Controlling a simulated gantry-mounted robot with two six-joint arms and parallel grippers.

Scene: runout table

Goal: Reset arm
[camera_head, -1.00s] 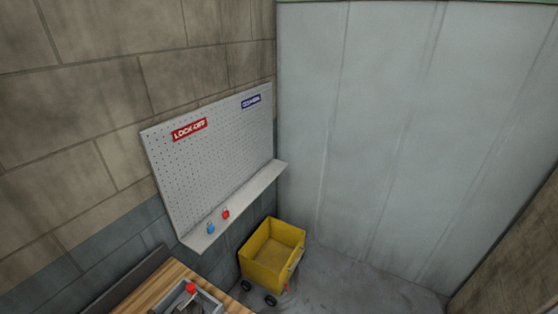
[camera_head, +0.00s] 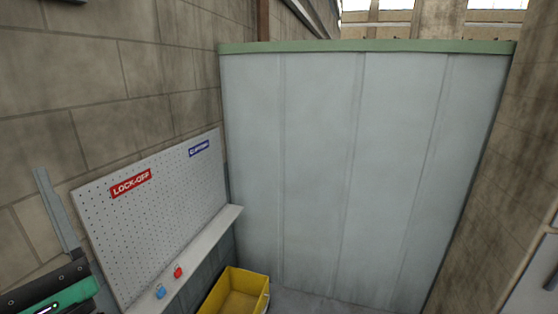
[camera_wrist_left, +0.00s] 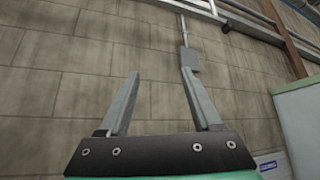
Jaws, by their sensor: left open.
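My left gripper (camera_head: 48,190) is at the left edge of the head view, raised in front of the block wall, with its black and green body below the fingers. In the left wrist view its two grey fingers (camera_wrist_left: 160,78) stand apart with nothing between them. My right gripper is in neither view.
A white pegboard (camera_head: 155,215) with a red lock-off sign and a shelf (camera_head: 210,240) is on the left wall. A blue padlock (camera_head: 160,292) and a red padlock (camera_head: 178,272) are there. A yellow cart (camera_head: 238,291) stands below. A grey panel (camera_head: 350,170) closes the back.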

